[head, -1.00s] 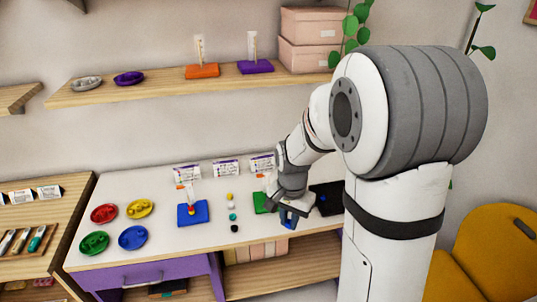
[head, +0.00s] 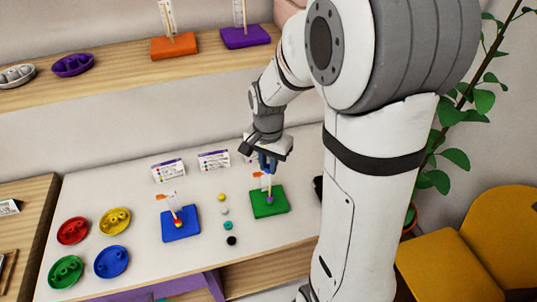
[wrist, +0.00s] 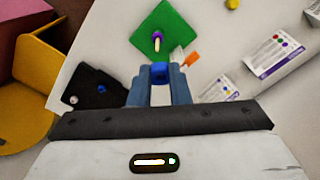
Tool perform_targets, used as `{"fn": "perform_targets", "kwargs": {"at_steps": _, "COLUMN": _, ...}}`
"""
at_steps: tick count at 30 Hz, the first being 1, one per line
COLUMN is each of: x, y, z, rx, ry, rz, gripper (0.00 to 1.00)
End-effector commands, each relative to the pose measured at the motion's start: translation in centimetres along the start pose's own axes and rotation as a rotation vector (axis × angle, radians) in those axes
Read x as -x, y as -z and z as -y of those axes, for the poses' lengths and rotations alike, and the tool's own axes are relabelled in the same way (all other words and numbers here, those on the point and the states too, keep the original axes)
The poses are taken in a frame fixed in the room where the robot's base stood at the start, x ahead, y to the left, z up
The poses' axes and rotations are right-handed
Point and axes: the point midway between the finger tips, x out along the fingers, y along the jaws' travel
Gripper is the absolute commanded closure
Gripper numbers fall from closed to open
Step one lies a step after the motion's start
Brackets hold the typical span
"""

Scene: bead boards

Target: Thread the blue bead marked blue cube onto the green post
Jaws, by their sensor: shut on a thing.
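My gripper (wrist: 159,80) is shut on the blue bead (wrist: 159,69), which sits between the fingertips in the wrist view. In the head view my gripper (head: 267,165) is above the green board (head: 268,208), near the top of its post, and the bead is hard to tell from the fingers. The green board (wrist: 145,39) also shows in the wrist view, with the pale green-board post (wrist: 157,41) just beyond the held bead. A purple bead (head: 269,199) is low on that post. I cannot tell whether the held bead is lined up with the post.
A blue board (head: 181,227) with its own post and beads stands left of the green one. Several loose beads, including a black one (head: 231,240), lie between them. Cards (head: 214,160) stand behind. A black tray (wrist: 98,95) holds small beads. Coloured dishes (head: 66,272) stand at left.

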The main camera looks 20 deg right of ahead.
Motion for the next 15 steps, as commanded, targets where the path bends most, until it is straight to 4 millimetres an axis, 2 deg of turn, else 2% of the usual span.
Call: {"fn": "perform_targets", "kwargs": {"at_steps": 15, "x": -4.1, "y": 0.8, "z": -0.8, "rx": -0.028, "ry": 0.000, "rz": 0.000, "gripper": 1.00}}
